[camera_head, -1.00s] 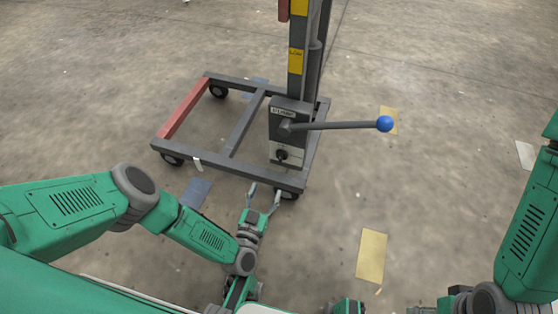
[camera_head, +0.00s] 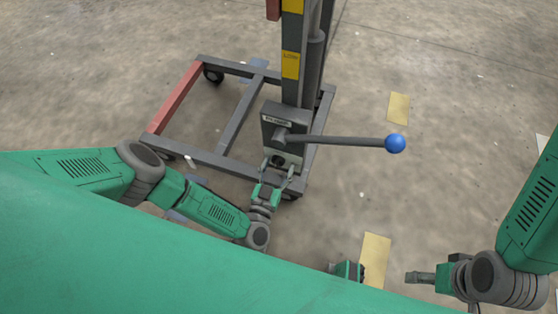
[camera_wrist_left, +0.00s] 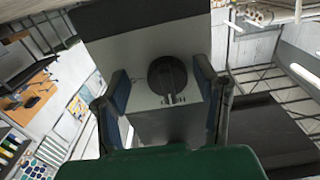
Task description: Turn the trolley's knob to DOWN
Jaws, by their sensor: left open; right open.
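The trolley (camera_head: 228,127) has a grey and red wheeled frame and an upright mast. Its black round knob (camera_head: 278,161) sits on a light plate low on the mast's box. My left gripper (camera_head: 277,172) is open in front of the knob. In the wrist view its fingers (camera_wrist_left: 160,85) stand either side of the knob, apart from it as far as I can tell. My right gripper (camera_head: 415,277) is at the lower right, away from the trolley.
A lever with a blue ball end (camera_head: 395,143) sticks out rightward from the box above the knob. Yellow patches (camera_head: 375,258) lie on the concrete floor. The floor right of the trolley is mostly clear.

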